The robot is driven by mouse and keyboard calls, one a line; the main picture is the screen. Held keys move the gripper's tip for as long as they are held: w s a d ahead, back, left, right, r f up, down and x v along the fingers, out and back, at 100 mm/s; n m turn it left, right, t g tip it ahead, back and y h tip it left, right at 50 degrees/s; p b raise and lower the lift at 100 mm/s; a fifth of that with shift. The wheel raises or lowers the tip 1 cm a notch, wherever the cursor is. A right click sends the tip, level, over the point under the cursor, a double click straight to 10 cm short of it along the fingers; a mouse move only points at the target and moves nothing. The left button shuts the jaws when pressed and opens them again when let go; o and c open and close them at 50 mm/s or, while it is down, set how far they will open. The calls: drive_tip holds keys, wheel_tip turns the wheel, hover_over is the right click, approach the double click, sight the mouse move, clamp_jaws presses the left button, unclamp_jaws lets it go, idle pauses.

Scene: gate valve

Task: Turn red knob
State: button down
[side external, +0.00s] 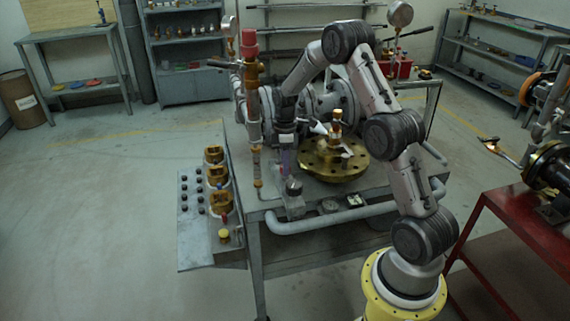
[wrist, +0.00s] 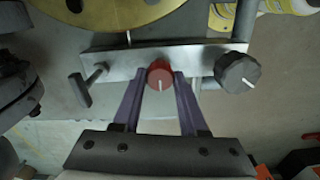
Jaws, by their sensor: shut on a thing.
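The red knob (wrist: 160,74) shows in the middle of the wrist view, on a grey metal bar (wrist: 115,62). It has a white pointer line that points down towards my gripper. My gripper (wrist: 161,80) has its two purple fingers on the left and right sides of the knob and is shut on it. In the side external view, my gripper (side external: 287,166) points down at the front edge of the workbench, and I cannot make out the red knob there.
A dark grey knob (wrist: 237,72) sits close to the right of the red knob. A metal T-handle (wrist: 86,84) is to its left. A brass flange (side external: 334,160) lies behind on the workbench. A grey pipe (side external: 330,218) runs along the bench front.

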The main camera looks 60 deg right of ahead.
drive_tip(key=shift+m, duration=0.3)
drive_tip(key=m, duration=1.3)
drive_tip(key=shift+m, duration=2.1)
drive_tip(key=shift+r, duration=0.1)
drive_tip(key=shift+c, duration=2.2)
unclamp_jaws()
